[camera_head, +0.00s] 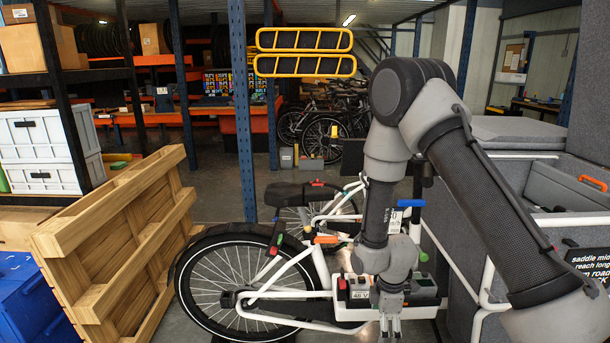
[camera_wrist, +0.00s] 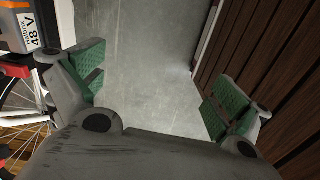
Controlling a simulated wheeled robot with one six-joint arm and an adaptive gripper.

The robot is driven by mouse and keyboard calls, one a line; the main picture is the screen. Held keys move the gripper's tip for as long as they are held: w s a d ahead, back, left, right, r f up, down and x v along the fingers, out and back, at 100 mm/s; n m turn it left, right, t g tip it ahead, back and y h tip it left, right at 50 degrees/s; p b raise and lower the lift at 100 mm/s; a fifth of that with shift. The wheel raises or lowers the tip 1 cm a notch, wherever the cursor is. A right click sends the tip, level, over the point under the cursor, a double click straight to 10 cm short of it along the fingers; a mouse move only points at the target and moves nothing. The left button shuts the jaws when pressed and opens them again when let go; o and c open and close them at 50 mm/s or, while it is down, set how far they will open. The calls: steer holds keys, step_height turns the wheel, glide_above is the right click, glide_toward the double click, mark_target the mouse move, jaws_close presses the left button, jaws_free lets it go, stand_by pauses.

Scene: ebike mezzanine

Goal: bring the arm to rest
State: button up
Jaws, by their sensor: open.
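My gripper (camera_head: 390,326) hangs at the end of my arm in the head view, pointing down in front of the e-bike's battery area. In the wrist view my gripper (camera_wrist: 152,88) is open, its two green-padded fingers wide apart. Nothing is between the fingers; bare grey floor shows below them. My arm is raised and bent, with its elbow high at the upper right and the forearm hanging down.
A white e-bike (camera_head: 270,308) stands close by; its battery marked 48 V also shows in the wrist view (camera_wrist: 18,28). A wooden pallet (camera_head: 120,250) leans at left near blue crates (camera_head: 30,300). A grey padded box (camera_head: 530,160) stands at right. Slatted brown boards (camera_wrist: 275,70) border the wrist view.

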steer(key=s+d+r+m+g+h, duration=0.1)
steer(key=s+d+r+m+g, duration=0.2)
steer(key=s+r+m, duration=0.3)
steer(key=s+d+r+m+t, duration=0.2)
steer(key=s+d+r+m, duration=0.1)
steer(key=r, duration=0.9)
steer(key=s+d+r+m+t, duration=0.3)
steer(key=s+d+r+m, duration=0.1)
steer(key=r, duration=0.8)
steer(key=s+d+r+m+t+y, duration=0.1)
steer(key=s+d+r+m, duration=0.3)
steer(key=r, duration=0.8)
steer(key=shift+s+d+t, duration=0.4)
steer(key=shift+s+t, duration=0.4)
